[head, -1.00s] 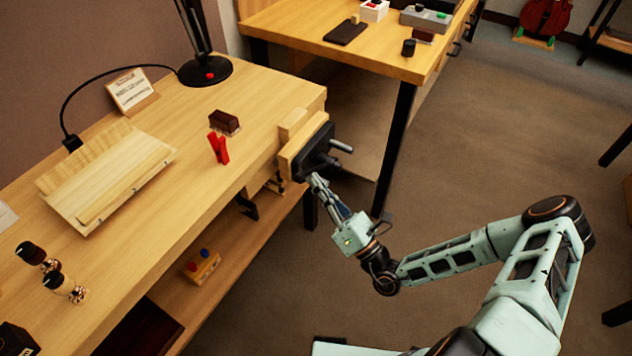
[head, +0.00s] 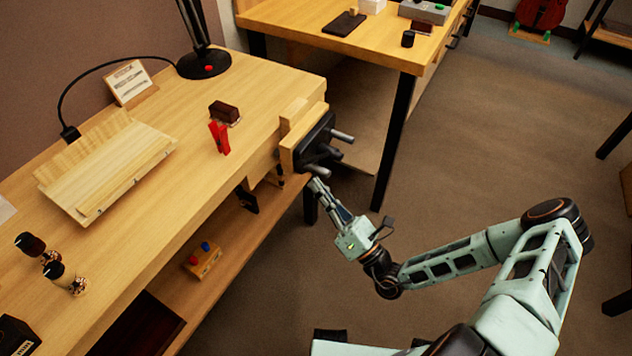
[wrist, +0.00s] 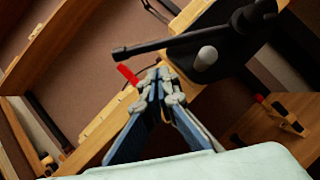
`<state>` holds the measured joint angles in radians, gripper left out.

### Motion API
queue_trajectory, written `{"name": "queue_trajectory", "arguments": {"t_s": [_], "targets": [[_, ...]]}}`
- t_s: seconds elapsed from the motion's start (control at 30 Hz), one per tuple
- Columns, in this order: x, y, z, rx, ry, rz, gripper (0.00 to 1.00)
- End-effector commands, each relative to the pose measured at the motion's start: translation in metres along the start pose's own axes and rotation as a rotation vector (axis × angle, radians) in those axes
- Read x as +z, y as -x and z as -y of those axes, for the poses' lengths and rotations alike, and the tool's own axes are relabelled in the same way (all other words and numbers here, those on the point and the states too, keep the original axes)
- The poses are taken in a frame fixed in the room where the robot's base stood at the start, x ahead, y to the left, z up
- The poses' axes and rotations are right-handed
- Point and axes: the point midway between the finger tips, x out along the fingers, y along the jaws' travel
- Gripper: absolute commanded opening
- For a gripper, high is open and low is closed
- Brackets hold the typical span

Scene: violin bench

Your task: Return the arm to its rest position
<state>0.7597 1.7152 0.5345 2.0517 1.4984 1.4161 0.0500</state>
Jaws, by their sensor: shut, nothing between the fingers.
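My gripper (head: 317,185) is shut and empty. In the head view it is just off the bench's front edge, below and in front of the black vise (head: 318,142) with its wooden jaws. My arm reaches in from the lower right, bent at the elbow. In the wrist view my gripper's fingers (wrist: 158,76) meet at their tips, and the dark vise (wrist: 215,55) with its long handle bar is close beyond them. Whether the fingers touch the vise cannot be told.
The bench (head: 200,115) holds a red clamp (head: 219,138), a dark brown block (head: 224,112), a lamp (head: 204,64), a wooden holder (head: 108,172) and two small bottles. A lower shelf holds a block with coloured knobs (head: 204,260). A second table (head: 300,22) stands behind. Open floor lies right.

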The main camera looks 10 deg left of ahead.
Motion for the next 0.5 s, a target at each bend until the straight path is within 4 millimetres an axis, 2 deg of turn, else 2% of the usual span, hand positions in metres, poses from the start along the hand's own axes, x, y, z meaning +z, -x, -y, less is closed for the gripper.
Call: {"name": "queue_trajectory", "arguments": {"t_s": [0.03,0.2,0.3,0.5], "targets": [[0.0,0.014,0.002,-0.005,0.001,0.001,0.0],[0.001,0.054,0.0,-0.005,-0.001,0.0,0.0],[0.001,0.073,-0.001,-0.004,0.0,0.0,0.0],[0.001,0.095,-0.001,-0.002,0.0,0.001,0.0]]}}
